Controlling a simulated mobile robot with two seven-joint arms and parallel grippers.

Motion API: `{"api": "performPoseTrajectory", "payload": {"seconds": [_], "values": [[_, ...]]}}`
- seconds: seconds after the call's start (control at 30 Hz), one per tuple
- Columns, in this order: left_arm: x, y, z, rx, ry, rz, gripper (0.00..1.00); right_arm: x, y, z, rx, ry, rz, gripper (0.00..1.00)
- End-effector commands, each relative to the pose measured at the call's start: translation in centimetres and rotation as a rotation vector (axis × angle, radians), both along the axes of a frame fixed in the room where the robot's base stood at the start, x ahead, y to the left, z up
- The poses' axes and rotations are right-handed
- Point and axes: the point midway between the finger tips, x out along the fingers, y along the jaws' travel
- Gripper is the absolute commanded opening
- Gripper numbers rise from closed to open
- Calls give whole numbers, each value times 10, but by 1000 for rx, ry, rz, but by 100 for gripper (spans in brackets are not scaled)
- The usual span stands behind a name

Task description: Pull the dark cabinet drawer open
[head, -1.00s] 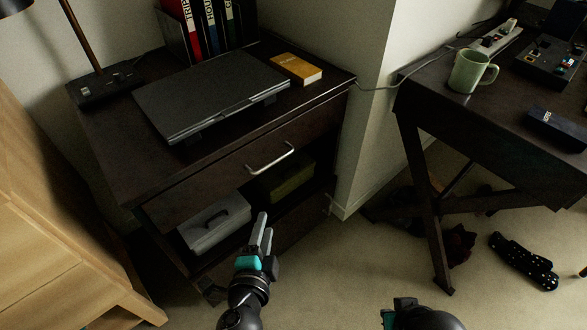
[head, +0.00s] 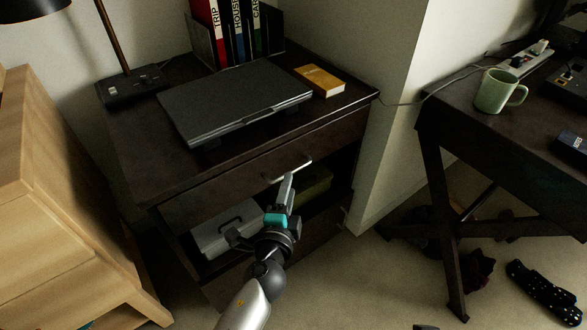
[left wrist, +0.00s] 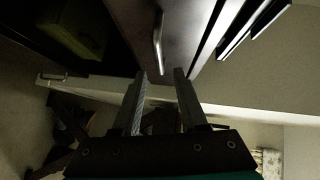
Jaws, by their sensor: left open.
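The dark cabinet (head: 150,170) stands on the floor at the picture's centre left. Its top drawer (head: 225,188) is shut, with a pale metal bar handle (head: 300,167) on its front. My left gripper (head: 287,183) is just in front of the handle and hides part of it. In the left wrist view the handle (left wrist: 158,40) stands a little beyond my open fingertips (left wrist: 160,74), roughly in line with the gap between them. The fingers look apart from the handle and hold nothing. My right gripper's jaws are out of view.
On the cabinet lie a closed laptop (head: 235,100), a yellow book (head: 320,80), a lamp (head: 130,85) and binders (head: 235,30). Below the drawer, an open shelf holds a grey box (head: 225,228) and a green box (head: 312,188). A wooden cabinet (head: 60,200) stands left, a desk (head: 450,125) right.

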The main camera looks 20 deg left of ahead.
Motion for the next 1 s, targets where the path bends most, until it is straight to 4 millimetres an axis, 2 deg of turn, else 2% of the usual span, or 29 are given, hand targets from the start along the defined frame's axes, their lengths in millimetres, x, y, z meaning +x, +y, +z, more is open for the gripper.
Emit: {"api": "performPoseTrajectory", "payload": {"seconds": [0.2,0.4,0.6,0.9,1.0], "values": [[34,4,-5,2,-1,-1,42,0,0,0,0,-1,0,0],[57,7,-8,0,-1,-1,42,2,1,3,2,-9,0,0],[66,8,-10,0,1,-1,42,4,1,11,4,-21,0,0],[67,8,-10,0,1,-1,42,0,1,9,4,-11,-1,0],[67,8,-10,0,1,-1,31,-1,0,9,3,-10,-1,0]]}}
